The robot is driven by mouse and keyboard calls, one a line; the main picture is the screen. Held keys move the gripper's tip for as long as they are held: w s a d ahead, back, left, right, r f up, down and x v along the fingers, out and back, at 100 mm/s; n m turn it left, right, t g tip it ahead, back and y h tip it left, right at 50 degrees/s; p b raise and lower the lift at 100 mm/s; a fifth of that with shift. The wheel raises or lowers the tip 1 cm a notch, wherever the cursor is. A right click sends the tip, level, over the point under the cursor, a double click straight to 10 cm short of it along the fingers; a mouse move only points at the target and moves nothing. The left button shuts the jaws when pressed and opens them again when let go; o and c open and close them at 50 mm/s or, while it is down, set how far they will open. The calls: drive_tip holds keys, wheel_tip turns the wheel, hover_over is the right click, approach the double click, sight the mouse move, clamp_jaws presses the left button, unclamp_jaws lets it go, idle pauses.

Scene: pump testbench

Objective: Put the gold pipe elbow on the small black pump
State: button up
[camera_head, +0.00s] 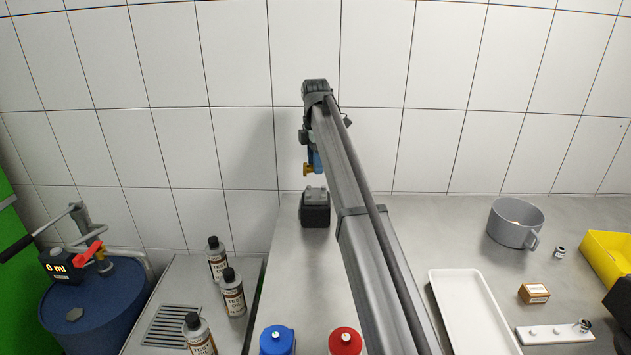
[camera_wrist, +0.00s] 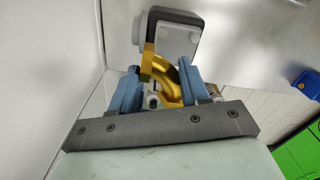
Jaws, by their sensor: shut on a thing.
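My gripper (camera_head: 317,160) is at the back, near the tiled wall, partly hidden by my arm. Its blue fingers are shut on the gold pipe elbow (camera_head: 307,169). The small black pump (camera_head: 315,213) stands upright on the counter below, with a grey top. In the head view a gap shows between the elbow and the pump top. In the wrist view the elbow (camera_wrist: 161,72) sits between the two fingers of my gripper (camera_wrist: 158,88), and its far end overlaps the grey top of the pump (camera_wrist: 175,40). The pump's outlet is not clear.
A blue-capped (camera_head: 276,340) and a red-capped (camera_head: 345,341) container stand at the front. Several test bottles (camera_head: 233,292) and a blue drum (camera_head: 95,305) are left. A white tray (camera_head: 470,310), grey mug (camera_head: 515,223) and yellow bin (camera_head: 608,258) are right. Counter around the pump is clear.

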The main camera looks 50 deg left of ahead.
sight(316, 189)
drive_tip(key=shift+f, duration=2.95)
drive_tip(key=shift+f, duration=0.1)
drive_tip(key=o, duration=1.3)
drive_tip(key=shift+c, duration=0.2)
wheel_tip(316, 189, up, 12)
drive_tip(key=shift+r, duration=0.15)
